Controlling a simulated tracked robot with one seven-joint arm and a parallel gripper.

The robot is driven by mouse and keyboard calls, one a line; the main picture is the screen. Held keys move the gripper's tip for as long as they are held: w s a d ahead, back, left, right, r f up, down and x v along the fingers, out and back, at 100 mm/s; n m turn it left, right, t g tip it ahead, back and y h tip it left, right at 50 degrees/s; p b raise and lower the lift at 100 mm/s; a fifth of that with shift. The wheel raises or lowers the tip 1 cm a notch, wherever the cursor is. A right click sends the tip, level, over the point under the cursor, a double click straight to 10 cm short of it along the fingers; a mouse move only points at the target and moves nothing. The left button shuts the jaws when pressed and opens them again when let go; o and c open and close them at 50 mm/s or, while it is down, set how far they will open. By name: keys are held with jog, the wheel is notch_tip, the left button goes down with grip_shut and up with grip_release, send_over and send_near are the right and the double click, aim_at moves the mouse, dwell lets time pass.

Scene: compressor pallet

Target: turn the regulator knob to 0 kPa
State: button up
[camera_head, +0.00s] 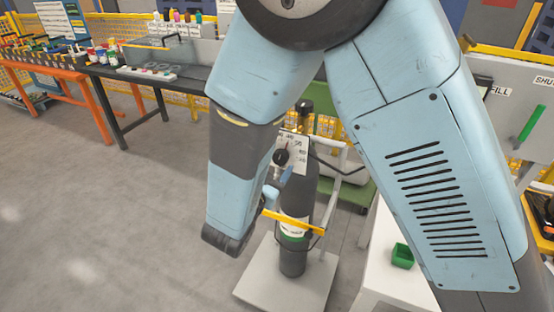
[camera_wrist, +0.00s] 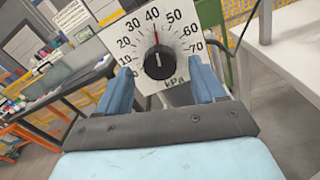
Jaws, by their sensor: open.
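The regulator knob (camera_wrist: 160,62) is black and round, on a white dial plate (camera_wrist: 183,45) marked in kPa. A red line above the knob points at about 40. In the head view, the knob (camera_head: 281,157) and part of the plate (camera_head: 300,148) show above a dark gas cylinder (camera_head: 295,205). My gripper (camera_wrist: 161,68) is open, with one blue finger left and one right of the knob in the wrist view. Contact with the knob cannot be told. In the head view, my gripper (camera_head: 279,184) is partly hidden by my arm.
The cylinder stands on a pale base (camera_head: 262,285) with a yellow bar (camera_head: 293,221) across it. A white table (camera_head: 385,290) with a green bin (camera_head: 402,256) is to the right. Workbenches (camera_head: 150,76) stand at the back left. The floor at left is clear.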

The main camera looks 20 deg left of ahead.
aim_at(279, 159)
jog(key=shift+w+d, duration=0.15)
jog(key=shift+w, duration=1.5)
jog(key=shift+c, duration=0.2)
